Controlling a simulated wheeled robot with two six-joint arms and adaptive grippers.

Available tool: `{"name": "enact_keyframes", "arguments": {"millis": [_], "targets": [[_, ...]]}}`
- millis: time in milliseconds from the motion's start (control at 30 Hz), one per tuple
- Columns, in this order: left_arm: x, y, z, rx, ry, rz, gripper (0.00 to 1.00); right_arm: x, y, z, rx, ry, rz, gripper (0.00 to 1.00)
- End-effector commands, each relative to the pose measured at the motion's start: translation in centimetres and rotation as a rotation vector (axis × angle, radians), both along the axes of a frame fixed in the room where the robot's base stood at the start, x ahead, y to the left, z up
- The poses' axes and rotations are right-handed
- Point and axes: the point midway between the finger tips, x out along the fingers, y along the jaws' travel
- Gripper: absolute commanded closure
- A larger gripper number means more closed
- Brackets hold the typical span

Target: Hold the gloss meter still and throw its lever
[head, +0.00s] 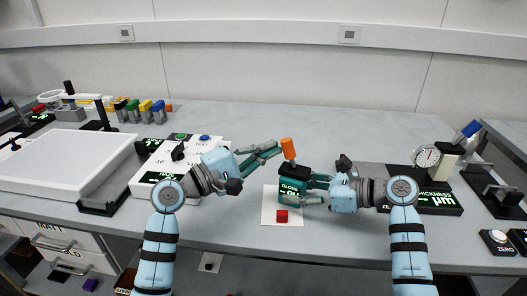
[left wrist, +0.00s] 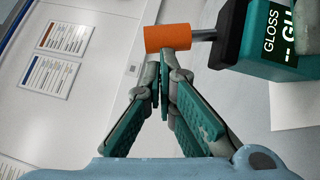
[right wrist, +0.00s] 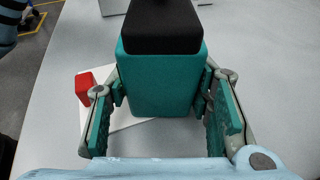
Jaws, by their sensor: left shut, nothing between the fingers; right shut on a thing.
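The gloss meter (head: 291,193) is a teal block with a black top and a GLOSS display, standing on a white sheet (head: 270,210). Its lever has an orange handle (head: 288,148) that sticks up from the top. My right gripper (head: 311,191) is shut on the meter's body from the right; in the right wrist view its fingers (right wrist: 160,108) lie on both sides of the teal body (right wrist: 160,75). My left gripper (head: 277,148) is shut and empty, its tips just left of the orange handle. In the left wrist view its tips (left wrist: 163,72) are close to the handle (left wrist: 168,38); contact is unclear.
A red cube (head: 282,216) lies on the sheet in front of the meter. A thickness gauge (head: 432,203) stands at the right, and a white light panel (head: 65,165) at the left. The bench behind the meter is clear.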

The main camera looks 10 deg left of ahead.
Motion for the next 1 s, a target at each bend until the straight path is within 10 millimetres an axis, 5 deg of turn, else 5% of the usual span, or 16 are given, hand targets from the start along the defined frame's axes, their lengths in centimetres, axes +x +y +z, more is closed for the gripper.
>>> {"name": "enact_keyframes", "arguments": {"millis": [567, 1000], "targets": [[-0.9, -3.4, 2.5, 0.494, -0.145, -0.001, 1.00, 0.0, 0.0, 0.0, 0.000, 0.000, 0.001, 0.69], [-1.5, -5.2, 2.9, 0.517, -0.149, 0.000, 1.00, 0.0, 0.0, 0.0, 0.000, 0.000, 0.001, 0.69]]}}
